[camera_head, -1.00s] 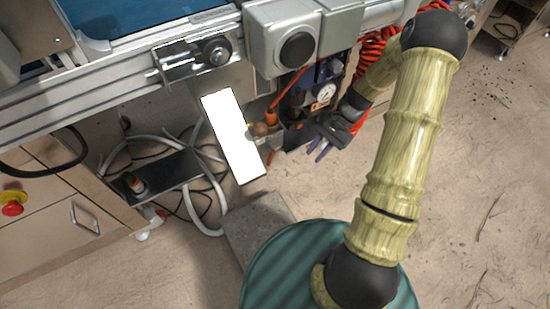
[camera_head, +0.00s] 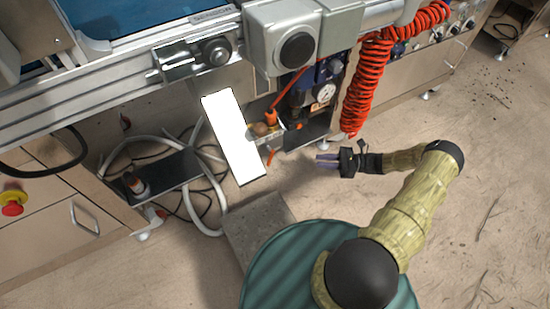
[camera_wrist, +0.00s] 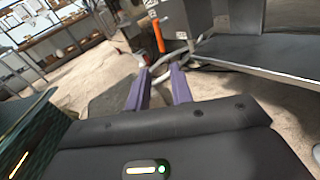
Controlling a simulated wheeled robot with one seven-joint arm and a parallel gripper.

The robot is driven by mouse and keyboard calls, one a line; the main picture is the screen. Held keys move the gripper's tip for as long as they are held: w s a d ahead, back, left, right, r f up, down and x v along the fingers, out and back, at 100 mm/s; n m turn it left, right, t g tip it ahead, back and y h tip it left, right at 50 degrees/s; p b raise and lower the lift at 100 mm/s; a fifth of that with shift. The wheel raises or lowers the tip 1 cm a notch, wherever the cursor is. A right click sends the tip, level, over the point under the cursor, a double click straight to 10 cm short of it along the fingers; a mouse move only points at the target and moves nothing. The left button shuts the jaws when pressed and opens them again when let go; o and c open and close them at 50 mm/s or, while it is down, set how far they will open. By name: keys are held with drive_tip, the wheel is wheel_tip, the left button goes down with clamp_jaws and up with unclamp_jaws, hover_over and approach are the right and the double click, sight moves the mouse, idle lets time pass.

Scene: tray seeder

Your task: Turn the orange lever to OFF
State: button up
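The orange lever (camera_wrist: 158,36) hangs down, close to upright, beside a grey box with small labels in the wrist view. The label text is too small to read. In the head view, a small orange piece (camera_head: 270,157) by the white panel's right edge looks like this lever, partly hidden. My gripper (camera_head: 318,161) is right of it, pointing left, clear of the machine and touching nothing. Its two purple fingers (camera_wrist: 158,75) are apart with nothing between them. In the wrist view the lever is beyond the fingertips.
A bright white panel (camera_head: 234,140) stands left of the lever. A coiled red hose (camera_head: 366,85) hangs behind my gripper. A pressure gauge (camera_head: 325,92) and orange-topped fitting (camera_head: 271,117) are above. Open floor (camera_head: 330,200) lies around my gripper.

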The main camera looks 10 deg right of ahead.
drive_tip(key=w+a+b, duration=0.3)
drive_tip(key=a+b, duration=0.2)
drive_tip(key=a, duration=1.2)
drive_tip(key=shift+a, duration=0.1)
drive_tip(key=shift+c, duration=0.2)
clamp_jaws()
